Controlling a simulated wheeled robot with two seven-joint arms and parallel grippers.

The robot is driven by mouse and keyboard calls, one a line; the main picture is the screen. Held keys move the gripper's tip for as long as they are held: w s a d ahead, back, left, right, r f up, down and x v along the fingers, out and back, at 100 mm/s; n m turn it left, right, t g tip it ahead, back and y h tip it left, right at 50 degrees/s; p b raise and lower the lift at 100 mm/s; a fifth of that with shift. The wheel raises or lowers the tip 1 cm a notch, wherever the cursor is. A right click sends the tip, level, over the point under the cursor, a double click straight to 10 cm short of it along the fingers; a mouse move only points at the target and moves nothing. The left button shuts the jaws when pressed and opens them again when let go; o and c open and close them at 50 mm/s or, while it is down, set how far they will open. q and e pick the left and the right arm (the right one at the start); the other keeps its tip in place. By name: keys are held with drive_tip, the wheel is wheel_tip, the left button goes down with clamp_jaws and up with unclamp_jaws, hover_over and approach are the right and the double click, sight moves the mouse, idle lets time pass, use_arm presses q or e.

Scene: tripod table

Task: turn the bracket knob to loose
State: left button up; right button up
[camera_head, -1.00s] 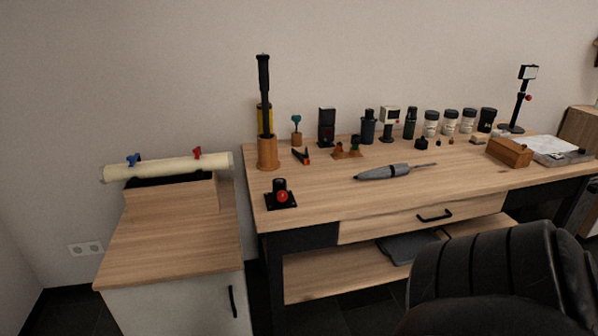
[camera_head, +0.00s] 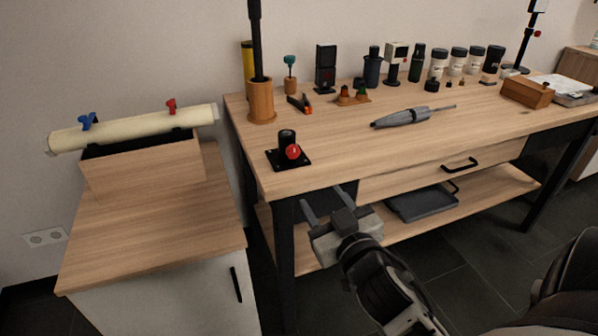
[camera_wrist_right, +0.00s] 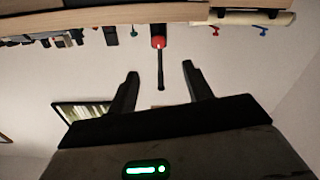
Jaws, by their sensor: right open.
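The bracket (camera_head: 287,158) is a black square plate with a short black upright, standing near the front left corner of the wooden workbench (camera_head: 340,150). Its round red knob (camera_head: 292,152) faces the front. My right gripper (camera_head: 322,200) is open and empty, in front of and below the bench's front edge, lower right of the knob and apart from it. In the right wrist view, which looks upside down, the two spread fingers (camera_wrist_right: 160,76) have nothing between them, and the red knob (camera_wrist_right: 158,43) shows farther off beyond them. My left gripper is out of view.
A wooden holder (camera_head: 261,101) with a tall black pole stands behind the bracket. A grey pen-like tool (camera_head: 405,117) lies to its right. A lower cabinet (camera_head: 150,235) with a cream roll stands at left. The bench top around the bracket is clear.

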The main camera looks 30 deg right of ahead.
sight(294, 154)
drive_tip(key=x, duration=1.5)
drive_tip(key=shift+w+d+r+p, duration=0.25)
drive_tip(key=shift+w+r+p, duration=0.05)
drive_tip(key=shift+w, duration=0.05)
drive_tip(key=c, duration=1)
drive_tip(key=shift+o, duration=0.2)
